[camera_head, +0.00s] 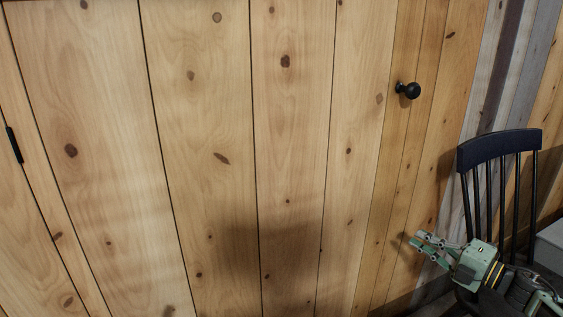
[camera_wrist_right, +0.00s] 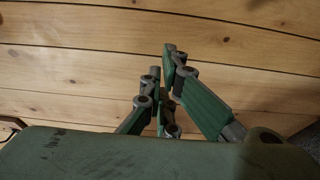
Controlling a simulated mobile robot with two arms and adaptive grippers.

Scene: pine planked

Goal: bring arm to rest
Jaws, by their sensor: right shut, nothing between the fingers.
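My right gripper (camera_head: 418,241) is at the lower right of the head view, in front of the pine planks and left of a dark chair. Its green and grey fingers are shut with nothing between them. In the right wrist view the fingertips (camera_wrist_right: 162,62) point toward the planked surface. I cannot tell whether they touch it. My left gripper is not in view.
A pine planked door (camera_head: 230,120) fills most of the head view, with a round black knob (camera_head: 408,90) at upper right and a black hinge (camera_head: 14,145) at far left. A dark spindle-back chair (camera_head: 500,145) stands at right, behind my right arm. Grey planks (camera_head: 490,60) are beyond.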

